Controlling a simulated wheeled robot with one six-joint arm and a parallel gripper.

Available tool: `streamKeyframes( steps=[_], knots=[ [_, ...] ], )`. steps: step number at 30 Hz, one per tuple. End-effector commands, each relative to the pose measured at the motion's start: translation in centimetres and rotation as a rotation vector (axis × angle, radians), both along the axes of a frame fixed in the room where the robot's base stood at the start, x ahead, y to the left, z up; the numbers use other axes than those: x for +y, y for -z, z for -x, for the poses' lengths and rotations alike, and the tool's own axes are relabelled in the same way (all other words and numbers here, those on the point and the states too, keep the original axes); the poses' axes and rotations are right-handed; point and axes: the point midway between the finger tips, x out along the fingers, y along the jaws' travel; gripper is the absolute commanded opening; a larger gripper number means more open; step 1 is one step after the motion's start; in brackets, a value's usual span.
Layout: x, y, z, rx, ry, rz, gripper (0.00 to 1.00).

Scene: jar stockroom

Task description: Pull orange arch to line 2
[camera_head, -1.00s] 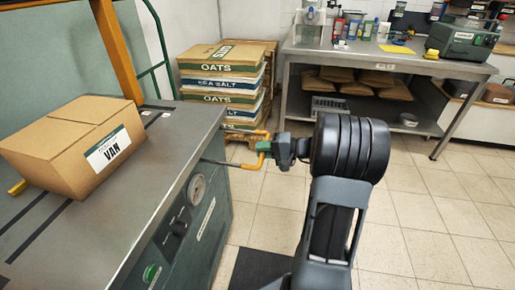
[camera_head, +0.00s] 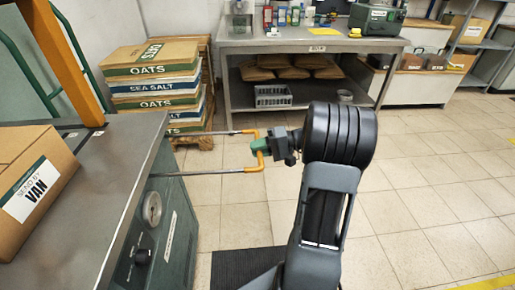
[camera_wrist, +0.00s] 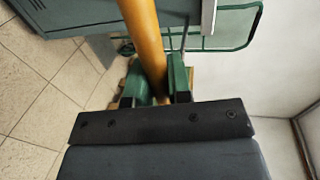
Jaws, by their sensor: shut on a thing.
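The orange arch (camera_head: 254,163) is a U-shaped handle at the outer ends of two metal rods (camera_head: 205,173) that stick out from the side of the green machine (camera_head: 170,215). My gripper (camera_head: 262,149), with green fingers, is shut on the arch at its middle bar. In the wrist view the orange bar (camera_wrist: 145,45) runs between the green fingers (camera_wrist: 155,88). A good length of both rods shows between machine and arch. I cannot make out any numbered line on the rods.
A steel-topped counter with a cardboard box (camera_head: 35,185) and an orange post (camera_head: 65,60) is at left. Stacked sacks (camera_head: 155,80) stand behind the rods. A steel table (camera_head: 310,45) is at the back. The tiled floor at right is clear.

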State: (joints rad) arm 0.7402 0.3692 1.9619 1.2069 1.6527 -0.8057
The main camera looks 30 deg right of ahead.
Motion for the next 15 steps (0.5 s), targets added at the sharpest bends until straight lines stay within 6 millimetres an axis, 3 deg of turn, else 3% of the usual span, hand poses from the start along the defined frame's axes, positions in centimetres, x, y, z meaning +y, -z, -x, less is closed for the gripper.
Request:
streamKeyframes(
  steps=[3,4,9,11,15],
  knots=[
    [-0.33,0.14,0.17,0.003,0.005,0.002,0.00],
    [-0.37,0.14,0.18,0.003,0.005,0.003,0.22],
    [-0.21,0.10,0.10,0.002,0.003,0.002,0.38],
    [-0.12,0.09,0.07,0.002,0.002,0.002,0.44],
    [-0.05,0.06,0.02,0.001,0.000,0.002,0.44]
  ],
)
